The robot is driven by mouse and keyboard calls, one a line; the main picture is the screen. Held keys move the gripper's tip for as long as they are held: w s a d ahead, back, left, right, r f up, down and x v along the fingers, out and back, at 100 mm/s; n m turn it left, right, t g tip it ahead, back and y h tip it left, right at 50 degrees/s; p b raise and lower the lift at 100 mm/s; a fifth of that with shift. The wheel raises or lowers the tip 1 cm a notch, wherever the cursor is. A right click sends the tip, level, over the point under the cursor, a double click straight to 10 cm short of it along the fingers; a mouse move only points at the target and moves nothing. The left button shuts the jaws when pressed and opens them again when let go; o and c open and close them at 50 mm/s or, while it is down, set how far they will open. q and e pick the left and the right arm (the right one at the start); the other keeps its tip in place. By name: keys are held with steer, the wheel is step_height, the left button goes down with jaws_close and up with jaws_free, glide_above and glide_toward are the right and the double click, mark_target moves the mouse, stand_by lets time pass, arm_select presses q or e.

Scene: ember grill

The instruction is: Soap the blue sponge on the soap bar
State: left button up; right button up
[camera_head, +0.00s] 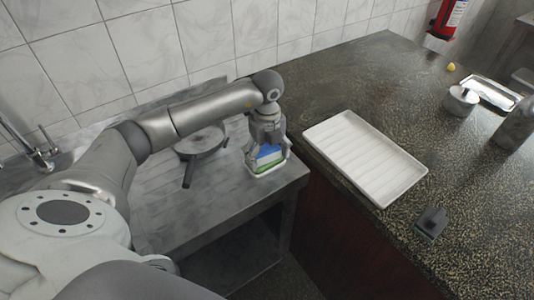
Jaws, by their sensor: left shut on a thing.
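My left gripper (267,138) points down over the right end of the grey metal sink counter. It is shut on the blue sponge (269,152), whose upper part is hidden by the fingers. Directly under the sponge is a green soap bar (272,166) in a small white dish (258,173). The sponge is at or very near the top of the soap; I cannot tell whether they touch. My right gripper does not show.
Right of a gap, the dark stone counter holds a white ribbed tray (365,157), a dark grey block (432,221), a metal pot (461,100) and a shiny tray (491,92). A tap (39,155) is at far left.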

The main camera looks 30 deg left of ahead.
mark_target(267, 151)
arm_select(q)
steer(key=shift+r+p, duration=0.6)
steer(key=shift+r, duration=0.1)
steer(key=shift+r+p, duration=1.9)
steer(key=shift+r, duration=0.9)
